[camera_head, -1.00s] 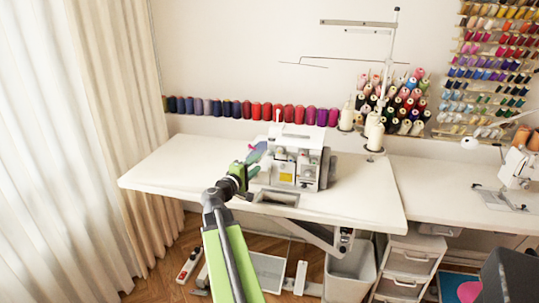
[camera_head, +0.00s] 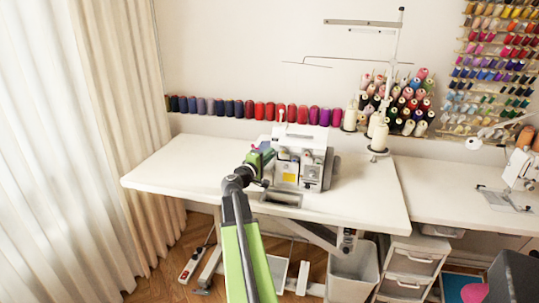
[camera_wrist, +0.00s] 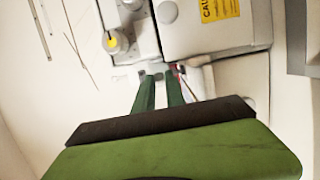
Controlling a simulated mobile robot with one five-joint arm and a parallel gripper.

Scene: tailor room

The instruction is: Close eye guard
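The white overlock sewing machine (camera_head: 300,160) stands on the white table, its front carrying a yellow label (camera_head: 290,178). The label also shows in the wrist view (camera_wrist: 219,8). My gripper (camera_head: 268,155) is at the machine's left front side. In the wrist view its two green fingers (camera_wrist: 159,80) point at the machine's white body (camera_wrist: 210,35), with a narrow gap between the tips. The tips overlap a small grey part of the machine in the picture; I cannot tell whether they touch it. I cannot clearly make out the eye guard.
The white table (camera_head: 165,170) is clear to the left of the machine. Thread cones (camera_head: 378,135) and a thread stand (camera_head: 397,60) are behind it on the right. A row of spools (camera_head: 250,110) lines the wall. A second machine (camera_head: 520,170) stands at far right.

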